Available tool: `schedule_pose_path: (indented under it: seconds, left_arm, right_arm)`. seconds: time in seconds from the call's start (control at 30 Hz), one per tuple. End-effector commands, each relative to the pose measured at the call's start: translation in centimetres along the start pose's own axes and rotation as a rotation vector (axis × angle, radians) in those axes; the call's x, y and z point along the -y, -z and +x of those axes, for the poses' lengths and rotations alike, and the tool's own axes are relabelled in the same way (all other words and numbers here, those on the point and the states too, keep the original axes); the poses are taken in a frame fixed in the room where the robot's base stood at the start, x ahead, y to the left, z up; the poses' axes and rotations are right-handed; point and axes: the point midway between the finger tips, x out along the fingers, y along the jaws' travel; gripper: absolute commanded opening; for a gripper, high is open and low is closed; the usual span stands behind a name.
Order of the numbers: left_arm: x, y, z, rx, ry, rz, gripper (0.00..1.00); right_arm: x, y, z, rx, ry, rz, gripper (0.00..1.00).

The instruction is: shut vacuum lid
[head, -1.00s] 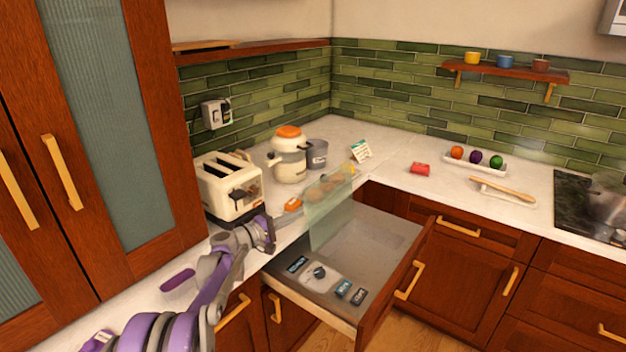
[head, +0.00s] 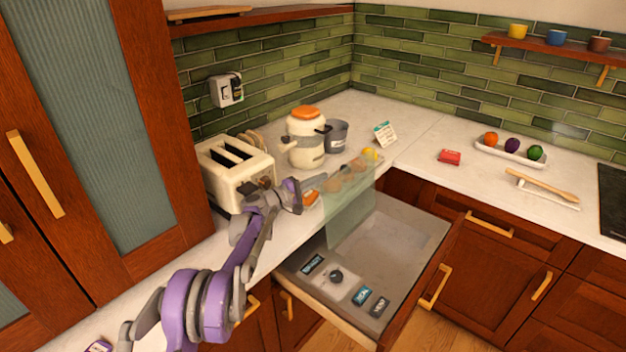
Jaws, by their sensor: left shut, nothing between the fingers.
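The vacuum lid (head: 350,218) is a translucent greenish panel standing raised, nearly upright, over the left edge of the open vacuum drawer (head: 403,232). The drawer has a grey floor and a control panel with a dark knob (head: 336,276) and small labelled displays near its front. My left gripper (head: 322,179) is shut and empty, over the counter just left of the lid's upper edge. I cannot tell whether its tips touch the lid. My right gripper is not in view.
A toaster (head: 235,176) stands close behind my left arm. A cream jar with an orange top (head: 306,140) and a grey pot (head: 337,136) stand behind. An orange item (head: 311,198) lies near the gripper. Several brown round items (head: 335,184) lie by the lid. Space above the drawer is clear.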

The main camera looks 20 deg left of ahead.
Motion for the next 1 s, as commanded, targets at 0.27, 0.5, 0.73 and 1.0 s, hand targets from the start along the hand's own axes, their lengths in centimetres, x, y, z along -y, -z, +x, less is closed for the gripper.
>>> schedule_pose_path:
  seconds: [0.27, 0.5, 0.73, 1.0]
  left_arm:
    - [-0.2, 0.0, 4.3, 0.002, -0.001, 0.000, 0.00]
    - [-0.1, 0.0, 5.3, 0.000, 0.000, 0.000, 0.00]
    - [0.0, 0.0, 5.2, 0.000, 0.000, 0.000, 0.00]
    - [-0.3, -0.9, 5.4, 0.001, 0.008, 0.036, 0.00]
  right_arm:
    - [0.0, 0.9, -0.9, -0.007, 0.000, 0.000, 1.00]
    - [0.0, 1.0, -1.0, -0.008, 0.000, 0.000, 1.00]
    - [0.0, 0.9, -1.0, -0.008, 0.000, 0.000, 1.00]
    - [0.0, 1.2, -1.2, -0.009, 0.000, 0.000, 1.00]
